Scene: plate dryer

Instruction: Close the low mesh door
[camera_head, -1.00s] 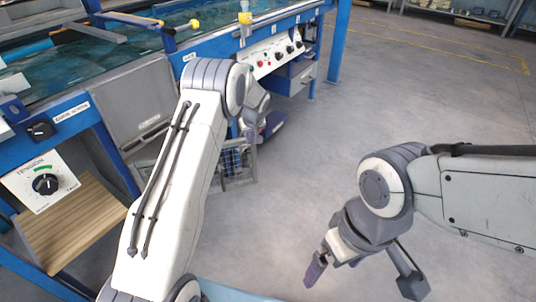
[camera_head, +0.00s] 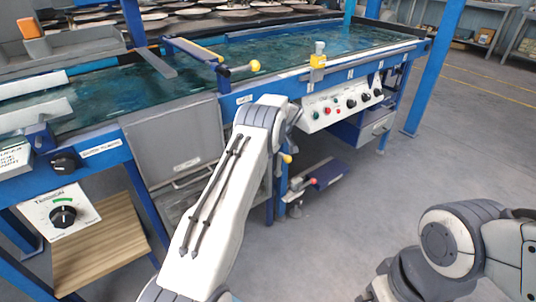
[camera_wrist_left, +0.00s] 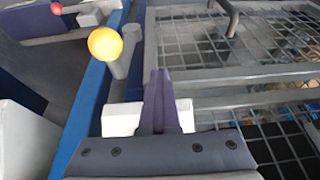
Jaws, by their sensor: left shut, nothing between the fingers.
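The low mesh door (camera_wrist_left: 200,45), a grey-framed wire grid with a bar handle (camera_wrist_left: 232,18), fills the right of the left wrist view. A second mesh stretch shows below its frame bars. I cannot tell whether the door is flush with its frame. My left gripper (camera_wrist_left: 158,78) is shut and empty, its dark fingertips near the left end of the door frame; contact cannot be told. In the head view my left arm hides the gripper and most of the low door area. My right arm is at the lower right, its fingers out of view.
A yellow knob (camera_wrist_left: 105,43) stands close left of my left fingers, beside a blue post (camera_wrist_left: 88,105). A red knob (camera_head: 313,181) is farther right. The wooden shelf (camera_head: 100,245) and tension dial (camera_head: 67,215) are at the left. Open floor lies to the right.

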